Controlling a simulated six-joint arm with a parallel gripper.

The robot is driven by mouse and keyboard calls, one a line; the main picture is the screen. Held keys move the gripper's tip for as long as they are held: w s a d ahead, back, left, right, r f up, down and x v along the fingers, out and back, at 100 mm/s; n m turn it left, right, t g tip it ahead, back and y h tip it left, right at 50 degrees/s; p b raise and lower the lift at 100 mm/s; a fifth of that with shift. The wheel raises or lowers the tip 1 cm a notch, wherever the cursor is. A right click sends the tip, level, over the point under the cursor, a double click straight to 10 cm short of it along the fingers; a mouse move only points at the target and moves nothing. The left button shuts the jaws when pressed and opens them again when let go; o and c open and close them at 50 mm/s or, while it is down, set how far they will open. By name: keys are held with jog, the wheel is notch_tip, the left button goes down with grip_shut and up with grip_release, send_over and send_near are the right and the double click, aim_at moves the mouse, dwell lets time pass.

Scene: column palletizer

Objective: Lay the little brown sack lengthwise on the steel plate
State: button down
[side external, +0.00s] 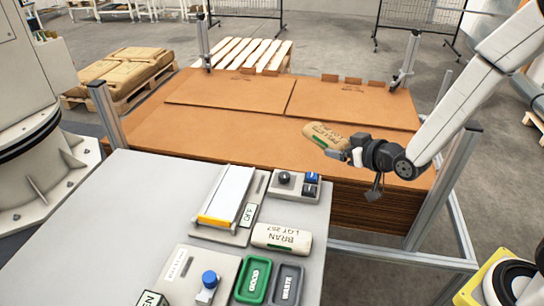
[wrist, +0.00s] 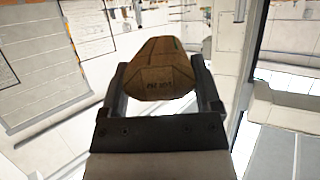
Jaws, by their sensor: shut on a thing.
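The little brown sack (side external: 325,135) is in my gripper (side external: 345,152), held in the air over the right part of the cardboard stack. In the wrist view the brown sack (wrist: 158,72) sits between the two fingers of my gripper (wrist: 160,88), with its end toward the camera. The steel plate (side external: 228,193), a pale flat plate with a yellow front edge, lies on the grey table to the left of and below the sack. The plate is bare, and the sack is well apart from it. The far side of the sack is hidden.
Metal posts (side external: 106,113) rise around the cardboard stack (side external: 235,97).

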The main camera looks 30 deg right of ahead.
jog(key=s+a+f+n+g+y, duration=0.3)
jog(key=a+n+y, duration=0.4)
jog(key=a, duration=0.4)
jog(key=shift+s+f+n+g+y, duration=0.2)
jog(key=shift+f+n+g+y, duration=0.25)
jog(key=shift+f+y, duration=0.3)
jog(key=shift+a, duration=0.1)
send_over(308, 220)
jog(key=shift+f, duration=2.25)
jog(key=shift+f, duration=0.1)
jog(key=shift+f, duration=1.7)
jog(key=shift+f, duration=0.1)
grip_release()
